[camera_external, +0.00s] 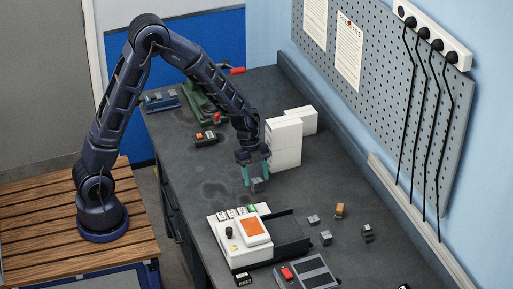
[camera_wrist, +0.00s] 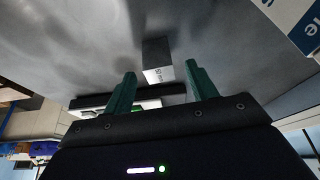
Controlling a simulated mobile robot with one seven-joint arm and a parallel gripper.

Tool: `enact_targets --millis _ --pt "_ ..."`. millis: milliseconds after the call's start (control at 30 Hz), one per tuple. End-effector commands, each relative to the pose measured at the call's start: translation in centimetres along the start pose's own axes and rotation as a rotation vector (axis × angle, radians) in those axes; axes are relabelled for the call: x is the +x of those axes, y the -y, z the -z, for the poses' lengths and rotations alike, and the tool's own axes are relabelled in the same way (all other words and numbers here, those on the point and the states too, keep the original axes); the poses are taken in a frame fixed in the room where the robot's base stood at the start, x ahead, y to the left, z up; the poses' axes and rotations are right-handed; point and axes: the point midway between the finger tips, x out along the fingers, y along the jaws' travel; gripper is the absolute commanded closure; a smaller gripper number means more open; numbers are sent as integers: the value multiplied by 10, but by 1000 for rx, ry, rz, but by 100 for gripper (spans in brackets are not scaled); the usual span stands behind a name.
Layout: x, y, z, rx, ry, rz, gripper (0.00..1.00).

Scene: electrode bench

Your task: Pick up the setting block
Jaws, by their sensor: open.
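A small grey block (camera_wrist: 157,62) with a white lettered face lies on the dark bench; its lettering is only partly readable, so I cannot be sure that it is the setting block. It also shows in the external view (camera_external: 258,185), just below my gripper (camera_external: 256,176). My gripper (camera_wrist: 161,75) is open, with its two green fingers pointing down toward the bench. In the wrist view the block appears between and slightly beyond the fingertips. I see no clear contact with it.
White boxes (camera_external: 284,143) stand close behind my gripper. A white device with an orange panel (camera_external: 255,228) stands in front. Several small blocks, one brown (camera_external: 340,209), lie to the right. A green vise (camera_external: 203,105) and a small black device (camera_external: 205,139) are farther back.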

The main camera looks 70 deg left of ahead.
Motion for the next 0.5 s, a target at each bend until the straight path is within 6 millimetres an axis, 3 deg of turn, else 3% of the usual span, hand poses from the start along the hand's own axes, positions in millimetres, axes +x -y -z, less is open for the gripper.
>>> enact_targets --millis 133,367,400,500 --pt "19 0 0 0 0 -2 43" --pt "22 0 0 1 0 -1 43" --pt "22 0 0 0 0 -1 45" --pt "22 0 0 0 0 -1 64"
